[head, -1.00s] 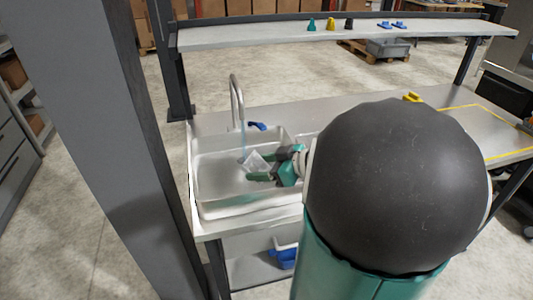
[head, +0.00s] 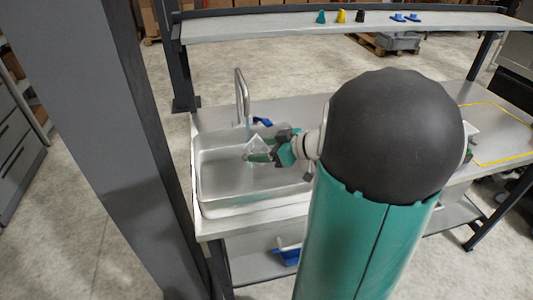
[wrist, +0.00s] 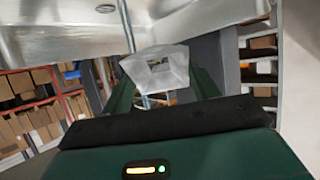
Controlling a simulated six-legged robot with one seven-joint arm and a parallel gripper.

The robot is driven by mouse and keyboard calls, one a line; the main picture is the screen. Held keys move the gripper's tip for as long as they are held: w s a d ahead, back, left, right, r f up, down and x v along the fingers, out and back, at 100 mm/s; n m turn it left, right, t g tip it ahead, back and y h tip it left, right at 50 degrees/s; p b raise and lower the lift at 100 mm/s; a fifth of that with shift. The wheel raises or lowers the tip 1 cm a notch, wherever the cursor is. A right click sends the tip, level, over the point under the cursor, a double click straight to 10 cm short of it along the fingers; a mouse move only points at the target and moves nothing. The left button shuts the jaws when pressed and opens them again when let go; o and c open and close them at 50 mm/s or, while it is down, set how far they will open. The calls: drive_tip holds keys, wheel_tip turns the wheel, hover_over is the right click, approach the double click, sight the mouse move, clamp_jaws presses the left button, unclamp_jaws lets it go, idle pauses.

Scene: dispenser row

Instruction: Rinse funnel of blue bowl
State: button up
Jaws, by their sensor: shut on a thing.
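A translucent whitish funnel (head: 255,147) is held tilted over the sink (head: 215,180), below the spout of the tap (head: 240,95). My gripper (head: 262,155) is shut on it, its green fingers on either side. In the wrist view the funnel (wrist: 157,70) sits between the fingers, its wide square opening facing the camera.
A blue tap lever (head: 263,122) is right of the spout. A raised shelf (head: 250,29) behind holds small teal, yellow, black and blue pieces. A grey post (head: 110,130) stands left. A yellow-outlined area (head: 500,145) marks the counter's right, partly behind my arm.

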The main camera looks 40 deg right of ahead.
drive_tip(key=shift+w+d+f, duration=0.2)
drive_tip(key=shift+w, duration=0.4)
drive_tip(key=shift+w+d, duration=0.5)
drive_tip(key=shift+w, duration=0.4)
drive_tip(key=shift+w+d, duration=0.45)
drive_tip(key=shift+w, duration=0.45)
idle(1.7)
drive_tip(key=s+a+r, duration=0.1)
drive_tip(key=s+a, duration=0.3)
drive_tip(key=s, duration=0.4)
drive_tip(key=shift+r, duration=0.3)
